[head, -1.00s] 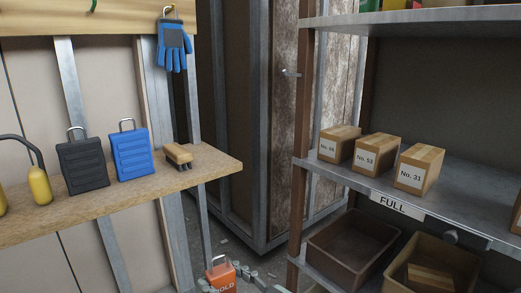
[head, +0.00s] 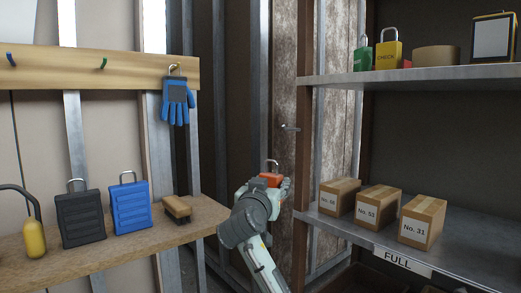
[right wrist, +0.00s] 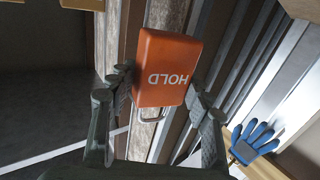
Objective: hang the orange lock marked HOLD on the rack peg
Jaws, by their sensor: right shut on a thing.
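The orange lock (head: 270,180) is held up in my right gripper (head: 275,188), its silver shackle pointing up in the head view. In the right wrist view the orange lock (right wrist: 166,70) sits between the two fingers of my right gripper (right wrist: 163,95), with HOLD upside down and the shackle partly hidden. A small metal peg (head: 290,128) sticks out from the rack's brown post, above and slightly right of the lock. The lock is apart from the peg. My left gripper is not in view.
Left, a wooden shelf (head: 140,247) holds black and blue locks and a brush. A blue glove (head: 177,102) hangs from the hook board (head: 60,70). Right, the rack's upper shelf (head: 440,73) holds green and yellow locks; several boxes stand on the shelf marked FULL.

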